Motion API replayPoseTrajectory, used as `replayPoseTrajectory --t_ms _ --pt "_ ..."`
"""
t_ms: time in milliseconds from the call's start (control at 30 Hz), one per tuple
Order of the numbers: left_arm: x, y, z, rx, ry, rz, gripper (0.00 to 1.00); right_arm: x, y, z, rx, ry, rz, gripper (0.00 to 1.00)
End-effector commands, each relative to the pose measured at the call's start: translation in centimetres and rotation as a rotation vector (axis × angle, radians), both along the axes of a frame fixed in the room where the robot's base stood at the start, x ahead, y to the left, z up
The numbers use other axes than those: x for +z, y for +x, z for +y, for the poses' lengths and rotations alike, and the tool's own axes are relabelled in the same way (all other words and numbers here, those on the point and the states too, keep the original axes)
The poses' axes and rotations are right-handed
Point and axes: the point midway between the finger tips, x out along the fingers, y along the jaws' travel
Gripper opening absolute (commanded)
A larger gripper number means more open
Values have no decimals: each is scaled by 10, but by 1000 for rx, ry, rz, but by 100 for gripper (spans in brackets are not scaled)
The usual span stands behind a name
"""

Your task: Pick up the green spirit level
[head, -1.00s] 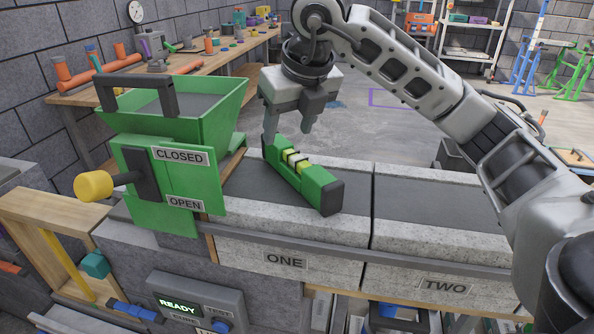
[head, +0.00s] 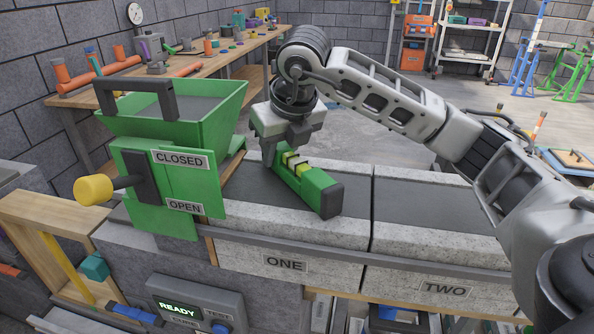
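The green spirit level (head: 318,190) lies on the dark top of the block wall section labelled ONE, slanting from back left to front right. It has yellow vials near its middle and a dark end cap at the near end. My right gripper (head: 281,158) points down at its far part, with one finger on its left side and the other finger largely behind or above it. The fingers look apart; whether they touch the level cannot be told. My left gripper is not in view.
A green hopper (head: 205,125) with a yellow-knobbed lever stands left of the level. The section labelled TWO (head: 430,215) has a clear top to the right. A control box reading READY (head: 190,308) is below. A workbench (head: 190,65) stands behind.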

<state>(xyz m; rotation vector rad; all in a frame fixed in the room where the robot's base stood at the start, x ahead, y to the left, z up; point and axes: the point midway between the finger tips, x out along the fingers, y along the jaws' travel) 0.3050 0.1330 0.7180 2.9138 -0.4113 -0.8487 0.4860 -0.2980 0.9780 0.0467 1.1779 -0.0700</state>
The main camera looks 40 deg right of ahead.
Motion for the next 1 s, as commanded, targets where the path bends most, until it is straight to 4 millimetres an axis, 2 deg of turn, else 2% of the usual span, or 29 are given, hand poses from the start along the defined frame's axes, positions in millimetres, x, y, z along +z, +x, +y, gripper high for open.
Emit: replayPoseTrajectory --t_ms 67,367,467,600,867,1000 --pt "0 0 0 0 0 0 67 1 0 0 0 1 -2 2" --pt "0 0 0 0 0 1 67 6 0 0 -1 1 -3 2" --pt "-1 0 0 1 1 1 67 14 1 1 1 2 -5 2" --pt "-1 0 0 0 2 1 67 38 -2 1 1 1 -7 2" --pt "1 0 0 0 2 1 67 98 -51 17 4 -2 -9 2" --pt "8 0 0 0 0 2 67 114 -86 27 2 -5 -9 2"
